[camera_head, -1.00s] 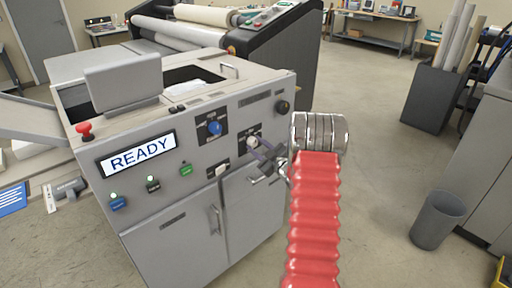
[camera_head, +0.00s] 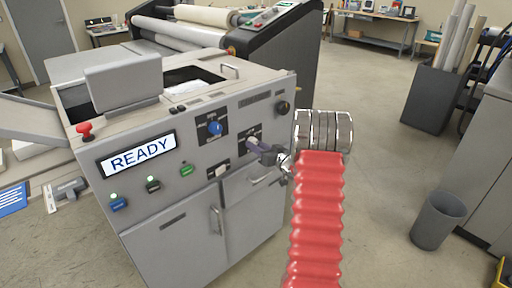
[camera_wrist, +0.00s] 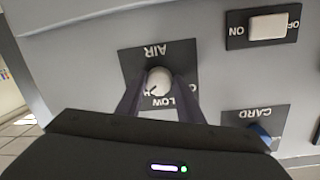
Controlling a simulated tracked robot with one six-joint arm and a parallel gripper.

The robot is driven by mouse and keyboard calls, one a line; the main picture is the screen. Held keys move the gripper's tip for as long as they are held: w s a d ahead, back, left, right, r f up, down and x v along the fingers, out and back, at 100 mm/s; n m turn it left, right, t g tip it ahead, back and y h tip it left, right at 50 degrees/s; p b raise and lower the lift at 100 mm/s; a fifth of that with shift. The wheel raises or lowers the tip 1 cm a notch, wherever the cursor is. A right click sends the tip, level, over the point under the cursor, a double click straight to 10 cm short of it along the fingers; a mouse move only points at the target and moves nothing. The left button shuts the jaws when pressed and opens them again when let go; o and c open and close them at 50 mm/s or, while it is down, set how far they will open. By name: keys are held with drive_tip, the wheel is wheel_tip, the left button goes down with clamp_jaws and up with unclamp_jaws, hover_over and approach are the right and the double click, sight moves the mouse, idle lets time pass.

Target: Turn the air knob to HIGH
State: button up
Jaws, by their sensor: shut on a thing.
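The air knob (camera_wrist: 157,78) is a small pale round knob on a black plate. The plate's AIR and LOW lettering appears upside down in the wrist view; the rest of the lettering is partly hidden. A dark mark on the knob points toward its lower left in that view. My gripper (camera_wrist: 160,86) is shut on the air knob, with one dark finger on each side.
A blue knob (camera_head: 214,128) and a white switch (camera_head: 218,171) are close by on the panel. A black knob (camera_head: 283,107) is at the upper right. The display (camera_head: 140,153) reads READY. A grey bin (camera_head: 438,220) stands on the floor at right.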

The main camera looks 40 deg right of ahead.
drive_tip(key=shift+f+m, duration=0.1)
drive_tip(key=shift+m, duration=0.3)
drive_tip(key=o, duration=1.1)
drive_tip(key=shift+c, duration=0.2)
drive_tip(key=s+r, duration=0.1)
drive_tip(key=s, duration=1.2)
drive_tip(key=shift+s+a+r, duration=0.25)
drive_tip(key=shift+s+r, duration=0.05)
drive_tip(key=shift+s, duration=0.05)
